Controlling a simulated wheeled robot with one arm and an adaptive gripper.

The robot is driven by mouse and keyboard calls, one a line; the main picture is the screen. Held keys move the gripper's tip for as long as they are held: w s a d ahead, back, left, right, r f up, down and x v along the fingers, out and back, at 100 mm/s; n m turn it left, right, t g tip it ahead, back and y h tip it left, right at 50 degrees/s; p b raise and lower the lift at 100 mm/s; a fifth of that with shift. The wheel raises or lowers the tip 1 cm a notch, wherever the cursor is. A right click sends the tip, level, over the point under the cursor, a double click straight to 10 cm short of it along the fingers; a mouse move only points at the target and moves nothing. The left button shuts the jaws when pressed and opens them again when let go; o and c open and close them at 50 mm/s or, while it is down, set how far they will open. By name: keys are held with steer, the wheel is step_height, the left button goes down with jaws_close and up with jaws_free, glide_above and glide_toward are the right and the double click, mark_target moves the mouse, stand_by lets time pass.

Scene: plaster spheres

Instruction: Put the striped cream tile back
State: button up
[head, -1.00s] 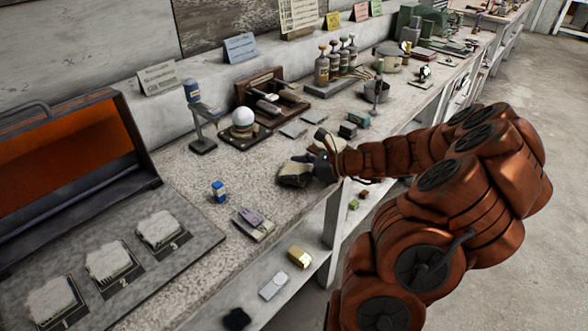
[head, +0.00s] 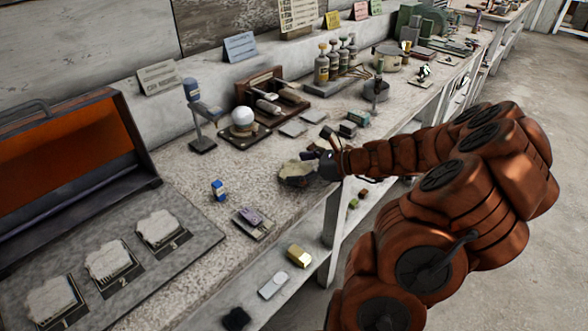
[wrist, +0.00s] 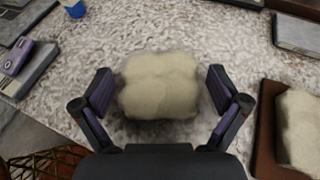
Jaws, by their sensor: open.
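A lumpy cream piece (wrist: 160,84) lies on the speckled bench top in the wrist view, between my gripper's two fingers. Its surface shows shallow grooves; I cannot tell whether these are stripes. My gripper (wrist: 160,92) is open, with a gap on each side of the piece. In the head view the piece (head: 297,173) lies near the bench's front edge, just left of my gripper (head: 318,163), which partly hides it. Rough whitish tiles lie on numbered spots of a grey board: one at 1 (head: 52,300), one at 2 (head: 108,258), one at 3 (head: 158,228).
A second cream piece (wrist: 302,125) sits on a brown tray (wrist: 265,130) at right in the wrist view. A blue bottle (head: 218,190) and a purple-topped device (head: 252,217) stand left of my gripper. A white sphere (head: 242,117) rests on a stand behind.

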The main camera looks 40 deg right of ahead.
steer(key=v, duration=1.1)
steer(key=a+n+g, duration=0.1)
steer(key=a+n, duration=0.1)
steer(key=a, duration=0.3)
steer(key=a+n+g+y, duration=0.1)
steer(key=a+n+g, duration=0.1)
steer(key=a+n, duration=0.1)
steer(key=a+r+n+g, duration=0.1)
steer(key=a+n+g, duration=0.1)
steer(key=a, duration=0.4)
steer(key=shift+w+a+n, duration=0.15)
steer(key=shift+a+n, duration=0.15)
steer(key=shift+a, duration=0.05)
steer(key=s+a+n+g, duration=0.45)
steer(key=a+n, duration=0.25)
steer(key=a, duration=0.3)
steer(key=s+a+f+n+g+h, duration=0.1)
steer(key=s+n+h, duration=0.3)
steer(key=s+n, duration=0.3)
steer(key=s+a+n+g+h, duration=0.1)
steer(key=s+n+h, duration=0.4)
steer(key=s, duration=0.5)
steer(key=shift+s+a+f+n+g, duration=0.2)
steer(key=shift+a+f+n+g, duration=0.35)
steer(key=shift+n, duration=0.65)
steer(key=shift+d+r, duration=0.15)
steer(key=shift+d, duration=0.05)
step_height(320, 180, up, 9)
steer(key=p, duration=0.8)
steer(key=shift+p, duration=0.3)
